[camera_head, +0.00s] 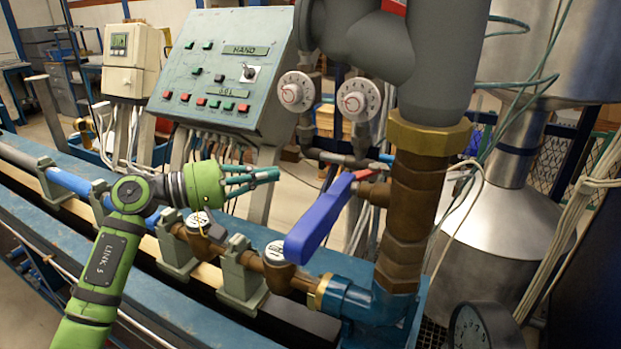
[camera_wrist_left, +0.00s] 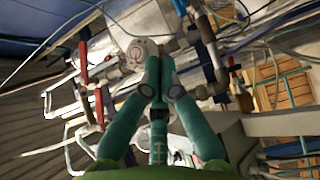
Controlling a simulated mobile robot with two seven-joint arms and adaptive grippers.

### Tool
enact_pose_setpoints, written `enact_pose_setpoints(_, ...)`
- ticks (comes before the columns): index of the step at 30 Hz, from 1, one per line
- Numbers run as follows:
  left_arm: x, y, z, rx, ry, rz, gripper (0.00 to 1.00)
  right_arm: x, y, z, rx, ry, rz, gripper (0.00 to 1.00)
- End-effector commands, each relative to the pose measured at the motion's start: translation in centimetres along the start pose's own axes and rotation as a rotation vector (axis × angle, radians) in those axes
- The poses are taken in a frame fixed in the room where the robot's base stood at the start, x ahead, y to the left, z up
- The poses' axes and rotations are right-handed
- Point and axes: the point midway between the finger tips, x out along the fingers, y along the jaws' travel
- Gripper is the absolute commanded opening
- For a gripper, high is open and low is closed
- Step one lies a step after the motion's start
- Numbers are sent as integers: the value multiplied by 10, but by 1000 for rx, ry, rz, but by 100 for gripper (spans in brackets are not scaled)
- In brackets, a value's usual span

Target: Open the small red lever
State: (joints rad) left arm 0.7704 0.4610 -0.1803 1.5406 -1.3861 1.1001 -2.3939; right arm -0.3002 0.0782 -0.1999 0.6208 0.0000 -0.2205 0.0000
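A small red lever (camera_head: 364,174) shows beside the large blue lever (camera_head: 318,217), near the brown vertical pipe; part of it is hidden. My left gripper (camera_head: 276,174), green with teal fingers, is left of these levers and apart from them. It points right, in front of the control panel. In the left wrist view the fingertips (camera_wrist_left: 159,62) meet with nothing seen between them. That view also shows two red handles, an upper one (camera_wrist_left: 84,62) and a lower one (camera_wrist_left: 99,106), left of the fingers; I cannot tell which matches the head view's lever. My right gripper is not in view.
A control panel (camera_head: 222,75) with buttons stands behind the gripper. Two round dials (camera_head: 296,92) are at the back. A thick brown pipe (camera_head: 408,215) rises right of the levers. Clamped pipework (camera_head: 240,275) runs below the gripper. Loose cables hang behind it.

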Motion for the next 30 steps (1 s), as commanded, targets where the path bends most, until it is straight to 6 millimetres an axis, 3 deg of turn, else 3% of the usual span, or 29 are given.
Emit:
enact_pose_setpoints(14,96,8,2,-7,-4,3,0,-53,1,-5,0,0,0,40)
enact_pose_setpoints(21,102,5,31,-5,-2,1,0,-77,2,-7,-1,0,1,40)
enact_pose_setpoints(30,104,2,40,-4,0,1,0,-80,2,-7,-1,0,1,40)
